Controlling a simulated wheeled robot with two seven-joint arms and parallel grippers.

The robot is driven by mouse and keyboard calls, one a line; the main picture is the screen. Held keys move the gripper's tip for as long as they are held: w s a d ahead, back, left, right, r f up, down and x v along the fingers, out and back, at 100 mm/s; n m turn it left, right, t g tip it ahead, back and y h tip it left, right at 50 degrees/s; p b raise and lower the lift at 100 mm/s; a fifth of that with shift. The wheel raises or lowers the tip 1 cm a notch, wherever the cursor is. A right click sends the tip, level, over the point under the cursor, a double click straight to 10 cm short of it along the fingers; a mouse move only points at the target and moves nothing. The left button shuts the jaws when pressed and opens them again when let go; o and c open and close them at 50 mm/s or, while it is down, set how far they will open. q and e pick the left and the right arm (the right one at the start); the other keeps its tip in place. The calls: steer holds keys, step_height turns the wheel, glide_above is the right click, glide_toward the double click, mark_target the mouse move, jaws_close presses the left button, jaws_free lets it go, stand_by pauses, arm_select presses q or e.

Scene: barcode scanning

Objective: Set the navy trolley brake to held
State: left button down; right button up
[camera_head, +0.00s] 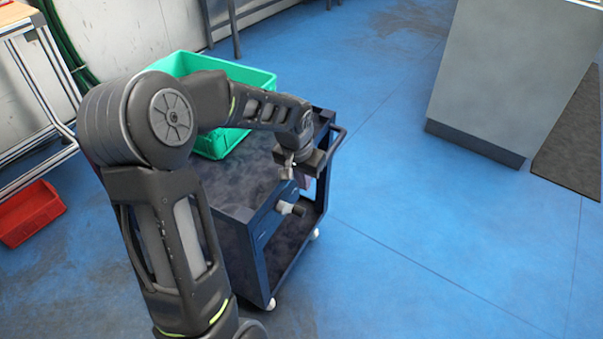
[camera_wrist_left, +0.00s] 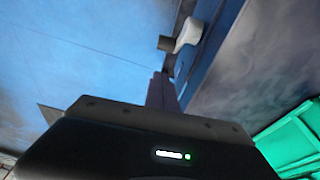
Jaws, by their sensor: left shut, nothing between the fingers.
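The navy trolley (camera_head: 240,178) stands on the blue floor, partly hidden behind my left arm. A pale grey knob or lever with a dark end (camera_head: 290,208), which may be the brake, sticks out from its blue side panel. It also shows in the left wrist view (camera_wrist_left: 187,37), near the top, past the fingers. My left gripper (camera_head: 304,182) is shut and empty, just above and beside the trolley's edge near the knob. Its fingers (camera_wrist_left: 160,92) appear apart from the knob. The brake's setting cannot be read. My right gripper is not in view.
A green crate (camera_head: 258,78) sits on the trolley top, partly behind my arm. A push handle (camera_head: 338,138) is at the trolley's far right end. A grey cabinet (camera_head: 505,75) stands at right, a red bin (camera_head: 30,213) at left. Floor right of the trolley is clear.

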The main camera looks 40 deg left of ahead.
mark_target(292, 211)
arm_select(q)
steer(key=f, duration=0.2)
steer(key=s+f+b, duration=0.1)
steer(key=f, duration=0.1)
steer(key=shift+f, duration=0.15)
steer(key=shift+s+d+f, duration=0.15)
steer(key=shift+s+f, duration=0.2)
steer(key=shift+f, duration=0.1)
